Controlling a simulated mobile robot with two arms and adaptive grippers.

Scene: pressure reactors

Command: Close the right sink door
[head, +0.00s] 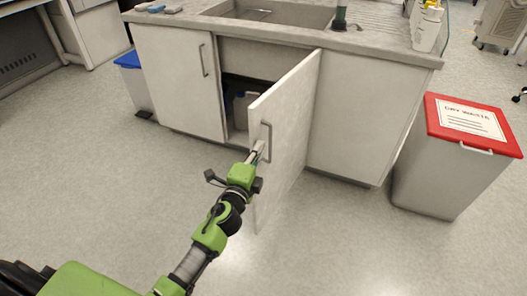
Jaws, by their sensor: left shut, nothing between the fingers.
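The right sink door (290,130) stands open, swung out from the sink cabinet toward me. The left sink door (183,80) is closed. Inside the opening, pale containers (243,105) show in shadow, partly hidden by the door. My right gripper is not in the view.
The worktop (355,42) holds a sink (270,12) and several bottles at its right end. A red-lidded waste bin (450,160) stands right of the cabinet, and a blue-lidded bin (135,85) stands left. The floor in front is clear.

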